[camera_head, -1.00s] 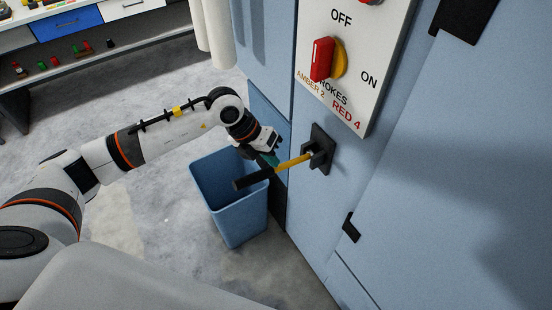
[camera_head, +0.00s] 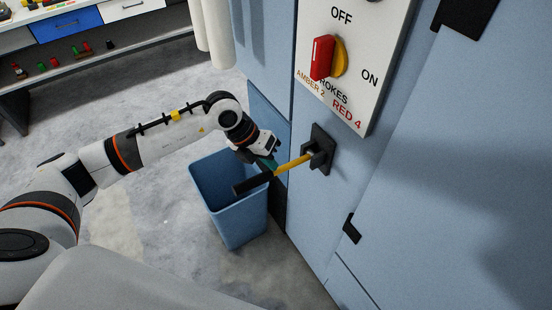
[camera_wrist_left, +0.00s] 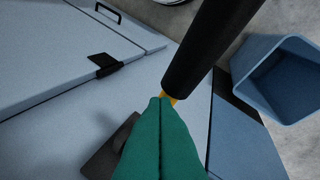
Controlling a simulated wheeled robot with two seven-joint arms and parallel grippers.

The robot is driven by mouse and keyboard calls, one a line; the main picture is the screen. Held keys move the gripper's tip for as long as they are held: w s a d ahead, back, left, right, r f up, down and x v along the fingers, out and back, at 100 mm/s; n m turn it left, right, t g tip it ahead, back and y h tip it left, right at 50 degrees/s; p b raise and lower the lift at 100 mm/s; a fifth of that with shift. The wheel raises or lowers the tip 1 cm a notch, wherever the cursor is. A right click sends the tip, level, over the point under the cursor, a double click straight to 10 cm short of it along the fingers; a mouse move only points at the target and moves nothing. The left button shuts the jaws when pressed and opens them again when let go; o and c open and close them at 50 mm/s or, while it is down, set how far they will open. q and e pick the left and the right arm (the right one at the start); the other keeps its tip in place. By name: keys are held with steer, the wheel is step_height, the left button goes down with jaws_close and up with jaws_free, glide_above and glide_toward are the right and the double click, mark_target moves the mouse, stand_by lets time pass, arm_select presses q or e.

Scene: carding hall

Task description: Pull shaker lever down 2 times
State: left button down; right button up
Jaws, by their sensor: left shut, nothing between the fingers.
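The shaker lever has a yellow shaft (camera_head: 293,163) and a black grip (camera_head: 251,184). It sticks out leftward from a black mount (camera_head: 320,149) on the blue cabinet, its grip end dipping a little below the mount. My left gripper (camera_head: 269,163) has teal fingers, shut and empty, just above the lever where shaft meets grip. In the left wrist view the shut fingertips (camera_wrist_left: 161,101) overlap the yellow shaft (camera_wrist_left: 169,100), beside the black grip (camera_wrist_left: 207,45). Whether they touch it I cannot tell. My right gripper is in neither view.
A blue bin (camera_head: 232,215) stands on the floor below the lever, also in the left wrist view (camera_wrist_left: 262,75). A white panel (camera_head: 318,20) with a red and yellow switch sits above the mount. A black latch (camera_head: 351,228) juts from the cabinet. A bench stands far left.

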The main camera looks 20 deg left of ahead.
mark_target(266, 172)
arm_select(q)
steer(key=shift+s+a+f+b, duration=0.2)
steer(key=shift+s+f+b, duration=0.1)
steer(key=shift+f+b, duration=0.4)
steer(key=shift+s+a+f+b, duration=0.15)
steer(key=shift+s+f+b, duration=0.2)
steer(key=shift+f, duration=0.55)
stand_by(0.8)
steer(key=shift+w+r, duration=0.1)
steer(key=shift+w+d+r+p, duration=0.15)
steer(key=shift+r+p, duration=0.2)
steer(key=shift+r, duration=0.3)
steer(key=shift+w+a+r+p, duration=0.1)
steer(key=shift+r+p, duration=0.25)
steer(key=shift+r, duration=0.25)
steer(key=shift+w+d+r+p, duration=0.3)
steer(key=shift+r+p, duration=0.2)
steer(key=shift+r, duration=0.35)
steer(key=shift+w+d+r+p, duration=0.2)
steer(key=shift+w+r+p, duration=0.2)
steer(key=shift+r, duration=0.45)
steer(key=shift+w+d+r+p, duration=0.25)
steer(key=shift+r+p, duration=0.3)
steer(key=shift+r, duration=0.3)
steer(key=shift+r, duration=0.15)
